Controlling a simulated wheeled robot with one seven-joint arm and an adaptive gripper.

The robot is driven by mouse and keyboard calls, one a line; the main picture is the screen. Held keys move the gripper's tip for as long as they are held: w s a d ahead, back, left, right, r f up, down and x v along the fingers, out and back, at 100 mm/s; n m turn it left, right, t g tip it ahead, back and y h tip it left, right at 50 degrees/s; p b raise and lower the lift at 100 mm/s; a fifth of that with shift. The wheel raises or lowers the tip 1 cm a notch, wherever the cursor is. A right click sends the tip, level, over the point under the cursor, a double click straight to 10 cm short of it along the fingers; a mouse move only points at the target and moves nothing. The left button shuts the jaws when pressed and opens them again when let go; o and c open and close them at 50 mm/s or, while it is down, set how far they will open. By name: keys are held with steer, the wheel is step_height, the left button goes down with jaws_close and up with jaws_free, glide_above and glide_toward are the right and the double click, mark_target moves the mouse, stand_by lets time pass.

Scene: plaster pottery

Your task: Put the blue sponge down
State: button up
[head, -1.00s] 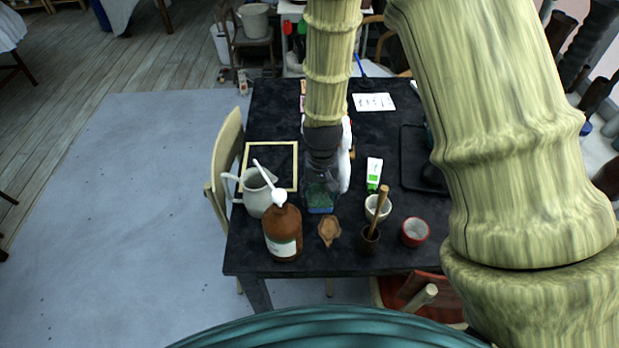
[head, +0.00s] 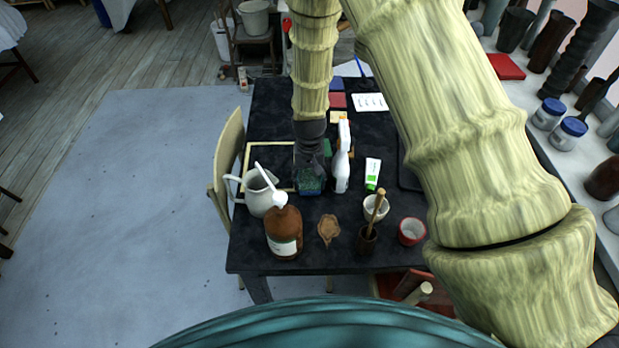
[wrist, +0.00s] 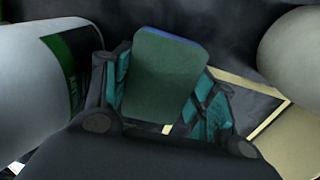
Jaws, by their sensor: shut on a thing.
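The blue sponge (wrist: 165,75) is between the two teal-padded fingers of my gripper (wrist: 168,95) in the wrist view. Its broad face looks dark green and a blue edge shows at its far end. In the head view my gripper (head: 310,178) points down with the sponge (head: 312,187) at its tip, over the dark table. It is between the white pitcher and the white spray bottle, near the right side of the pale frame. I cannot tell how high the sponge is above the table.
The white spray bottle (head: 341,172) stands close on the right, and the white pitcher (head: 257,190) on the left. A brown pump bottle (head: 284,236) and a brown leaf-shaped dish (head: 328,230) are nearer. The pale frame (head: 247,160) lies behind the pitcher. Cups stand at the right front.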

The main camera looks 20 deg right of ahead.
mark_target(309, 178)
steer(key=shift+f, duration=0.25)
steer(key=shift+f, duration=0.1)
steer(key=o, duration=1)
steer(key=shift+o, duration=0.2)
step_height(309, 178, up, 12)
steer(key=b, duration=0.2)
steer(key=shift+b, duration=0.35)
